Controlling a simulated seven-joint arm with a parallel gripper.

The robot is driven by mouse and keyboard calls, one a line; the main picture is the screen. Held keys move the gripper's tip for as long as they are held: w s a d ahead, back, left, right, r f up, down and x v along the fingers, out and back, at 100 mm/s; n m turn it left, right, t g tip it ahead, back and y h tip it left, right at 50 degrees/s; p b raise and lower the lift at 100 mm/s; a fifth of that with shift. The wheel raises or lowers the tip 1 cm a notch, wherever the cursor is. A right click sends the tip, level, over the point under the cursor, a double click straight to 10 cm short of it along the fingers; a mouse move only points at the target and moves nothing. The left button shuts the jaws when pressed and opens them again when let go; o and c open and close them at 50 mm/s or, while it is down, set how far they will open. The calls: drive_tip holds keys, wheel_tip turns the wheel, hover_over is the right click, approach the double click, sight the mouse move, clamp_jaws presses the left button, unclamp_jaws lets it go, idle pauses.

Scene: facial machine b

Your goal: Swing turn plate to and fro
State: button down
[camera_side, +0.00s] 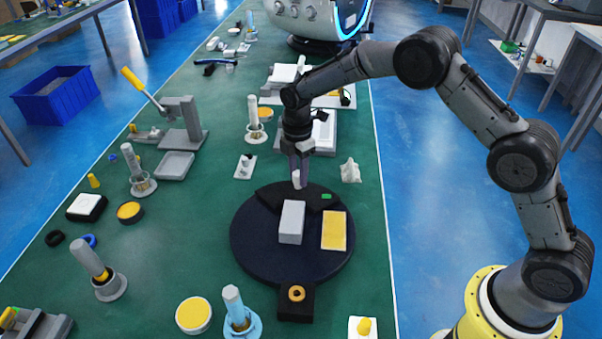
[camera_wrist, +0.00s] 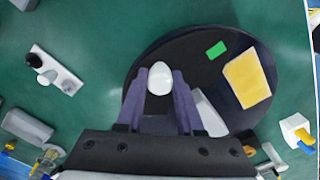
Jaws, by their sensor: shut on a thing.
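The turn plate (camera_side: 258,250) is a dark round disc on the green table, with a black curved section at its far edge. In the wrist view the turn plate (camera_wrist: 215,95) lies beneath my fingers. My gripper (camera_side: 299,178) points down at the plate's far edge. It is shut on a small white rounded knob (camera_side: 296,181). In the wrist view the white knob (camera_wrist: 159,78) sits between the two purple-grey fingers of my gripper (camera_wrist: 160,90). How the knob joins the plate is hidden.
A grey block (camera_side: 291,222), a yellow pad (camera_side: 334,231) and a green marker (camera_side: 326,196) are on the plate. A black tab with an orange ring (camera_side: 296,293) juts from its front. A whitish lumpy piece (camera_side: 350,171) stands close behind. Bare table lies left of the plate.

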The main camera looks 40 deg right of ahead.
sight(298, 173)
drive_tip(key=shift+w+a+r, duration=0.1)
drive_tip(key=shift+r, duration=0.1)
drive_tip(key=c, duration=0.5)
unclamp_jaws()
drive_tip(key=shift+f, duration=0.1)
drive_tip(key=shift+c, duration=0.2)
wheel_tip(298, 173, up, 14)
